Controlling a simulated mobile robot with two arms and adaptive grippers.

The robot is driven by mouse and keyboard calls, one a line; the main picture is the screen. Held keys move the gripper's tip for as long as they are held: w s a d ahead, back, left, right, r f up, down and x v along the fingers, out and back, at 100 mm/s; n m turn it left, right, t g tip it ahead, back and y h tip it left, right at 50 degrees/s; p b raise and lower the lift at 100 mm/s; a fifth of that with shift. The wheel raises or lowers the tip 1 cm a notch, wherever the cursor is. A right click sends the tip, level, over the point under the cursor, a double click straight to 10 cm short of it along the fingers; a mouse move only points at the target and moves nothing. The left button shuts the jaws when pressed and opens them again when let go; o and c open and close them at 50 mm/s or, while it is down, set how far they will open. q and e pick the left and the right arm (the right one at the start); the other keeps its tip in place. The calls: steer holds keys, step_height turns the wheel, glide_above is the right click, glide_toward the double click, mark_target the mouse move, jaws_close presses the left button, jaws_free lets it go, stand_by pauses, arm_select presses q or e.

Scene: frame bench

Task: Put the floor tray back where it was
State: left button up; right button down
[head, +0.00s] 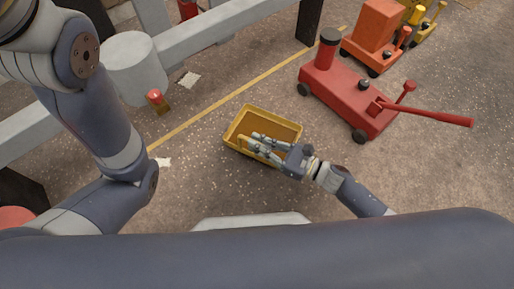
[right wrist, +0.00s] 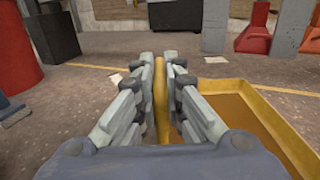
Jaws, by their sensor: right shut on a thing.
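The floor tray (head: 270,122) is a shallow yellow rectangular tray with a brownish inside. In the head view it is on or just above the floor, below the yellow line; I cannot tell if it touches the ground. My right gripper (head: 256,142) reaches over the tray from the right and is shut on a yellow part at its left side. In the right wrist view the gripper (right wrist: 165,75) pinches an upright yellow piece, with the tray (right wrist: 262,105) to the right. My left arm shows at the left of the head view, but its gripper is out of sight.
A red floor jack (head: 345,100) with a long handle stands right of the tray. An orange machine (head: 374,40) is behind it. A grey cylinder (head: 134,68) and a small red-topped object (head: 157,101) are at the upper left. Floor around the yellow line (head: 215,110) is mostly clear.

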steer(key=shift+w+a+b, duration=0.35)
steer(key=shift+w, duration=0.2)
step_height(320, 180, down, 4)
steer(key=b, duration=0.3)
steer(key=shift+s+r, duration=0.1)
steer(key=shift+r, duration=0.2)
steer(key=c, duration=2.1)
jaws_free()
steer(key=shift+d+f, duration=0.1)
steer(key=shift+f, duration=0.1)
steer(key=o, duration=0.4)
steer(key=shift+r, duration=0.1)
